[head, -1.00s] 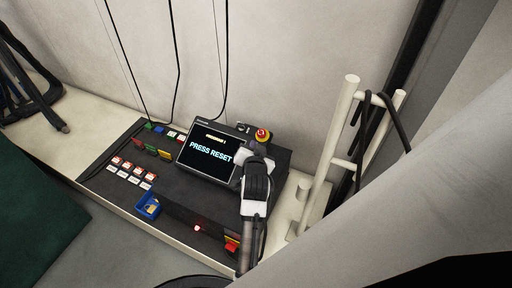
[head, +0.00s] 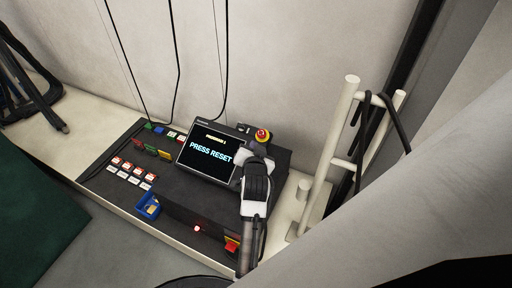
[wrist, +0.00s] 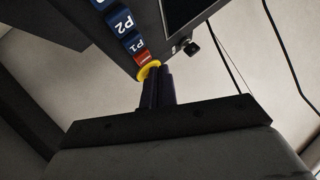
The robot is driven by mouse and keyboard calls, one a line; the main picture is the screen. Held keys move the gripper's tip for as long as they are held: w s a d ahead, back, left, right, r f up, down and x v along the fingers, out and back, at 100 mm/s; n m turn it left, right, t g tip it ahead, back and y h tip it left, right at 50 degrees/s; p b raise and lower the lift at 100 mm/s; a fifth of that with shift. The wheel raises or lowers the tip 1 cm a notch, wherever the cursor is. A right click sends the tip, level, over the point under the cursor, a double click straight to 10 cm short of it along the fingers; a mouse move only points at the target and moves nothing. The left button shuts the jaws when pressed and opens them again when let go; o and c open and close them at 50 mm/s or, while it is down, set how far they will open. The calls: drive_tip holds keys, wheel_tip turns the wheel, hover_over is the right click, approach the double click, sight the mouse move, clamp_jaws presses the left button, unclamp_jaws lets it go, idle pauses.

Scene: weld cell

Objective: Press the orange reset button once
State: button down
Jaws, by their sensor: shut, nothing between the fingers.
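The control console (head: 190,212) stands on the bench, and its tilted screen (head: 208,152) reads "PRESS RESET". In the wrist view, a small orange piece (wrist: 142,57) ends a row of blue labelled pieces; its lettering is too small to read, and I cannot tell whether it is the reset button. A yellow ring (wrist: 149,69) sits beside it. My gripper (wrist: 154,78) is shut and empty, with its fingertips overlapping the ring; I cannot tell whether they touch anything. In the head view my gripper is right of the screen, its fingertips hidden.
A red mushroom button on a yellow base (head: 263,134) is just beyond my gripper. A dark knob (wrist: 190,47) is near the screen. Blue labels P1 (wrist: 134,45) and P2 (wrist: 121,22) are close by. A pale pipe rack with cable (head: 345,130) stands at right.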

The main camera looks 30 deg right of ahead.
idle(0.7)
drive_tip(key=shift+w+d+f, duration=0.1)
drive_tip(key=shift+d+f, duration=0.1)
drive_tip(key=shift+f, duration=0.15)
drive_tip(key=shift+w+d+f+b, duration=0.15)
drive_tip(key=shift+f+b, duration=0.15)
drive_tip(key=shift+f, duration=0.15)
idle(0.6)
drive_tip(key=shift+r, duration=0.1)
drive_tip(key=shift+s+a+r+p, duration=0.25)
drive_tip(key=shift+a+r+p, duration=0.1)
drive_tip(key=shift+r+p, duration=0.45)
drive_tip(key=r+p, duration=0.1)
drive_tip(key=a+r+p, duration=0.1)
drive_tip(key=r+p, duration=0.1)
drive_tip(key=s+a+r+p, duration=0.1)
drive_tip(key=shift+s+r+p, duration=0.1)
drive_tip(key=shift+r+p, duration=0.05)
drive_tip(key=shift+p, duration=0.25)
idle(0.7)
